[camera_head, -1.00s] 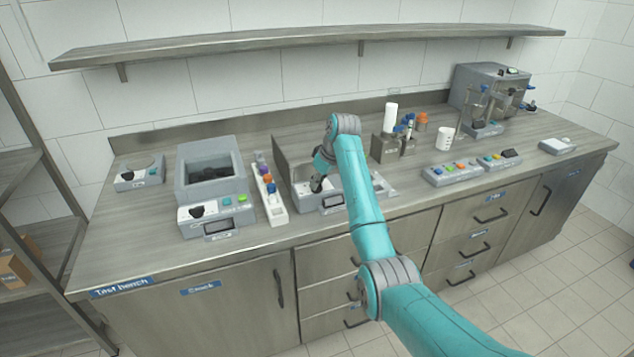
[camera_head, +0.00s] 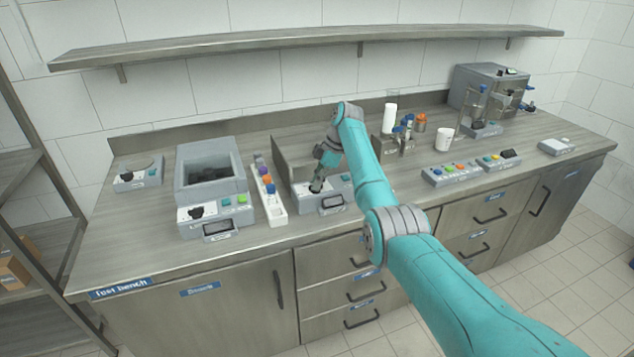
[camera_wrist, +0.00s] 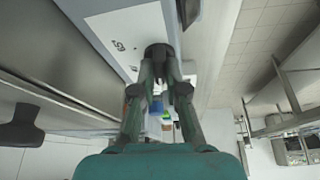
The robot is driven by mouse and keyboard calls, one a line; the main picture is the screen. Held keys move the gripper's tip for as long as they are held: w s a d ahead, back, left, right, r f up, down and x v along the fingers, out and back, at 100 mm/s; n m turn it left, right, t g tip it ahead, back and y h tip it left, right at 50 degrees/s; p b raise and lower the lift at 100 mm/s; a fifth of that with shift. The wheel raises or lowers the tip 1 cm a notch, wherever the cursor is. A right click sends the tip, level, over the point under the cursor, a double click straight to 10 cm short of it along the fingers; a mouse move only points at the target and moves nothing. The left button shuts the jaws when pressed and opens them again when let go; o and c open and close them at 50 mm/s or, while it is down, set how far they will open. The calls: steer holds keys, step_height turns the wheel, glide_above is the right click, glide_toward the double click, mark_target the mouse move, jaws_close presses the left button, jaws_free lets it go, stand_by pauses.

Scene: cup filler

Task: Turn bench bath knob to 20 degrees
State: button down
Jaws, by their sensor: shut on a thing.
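A black knob sits on the white front panel (camera_head: 333,202) of the middle bench unit, beside a small display. My gripper (camera_head: 316,187) points down at this panel from above. In the wrist view, my gripper (camera_wrist: 160,84) has its two fingers closed on the black knob (camera_wrist: 157,53), against a pale panel (camera_wrist: 122,38) with small printed marks. The knob's pointer and angle cannot be read, as the fingers cover most of it. A second black knob (camera_head: 196,212) is on the grey unit with an open basin (camera_head: 208,180) to the left.
A white rack (camera_head: 277,215) with coloured caps stands close left of my gripper. Bottles (camera_head: 390,118), a white cup (camera_head: 444,137) and button boxes (camera_head: 450,174) are to the right. A shelf (camera_head: 300,45) runs above along the wall.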

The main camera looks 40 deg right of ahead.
steer(key=shift+n+g, duration=0.4)
steer(key=shift+n, duration=0.4)
steer(key=c, duration=1.2)
jaws_free()
steer(key=v, duration=1.2)
steer(key=shift+d, duration=0.1)
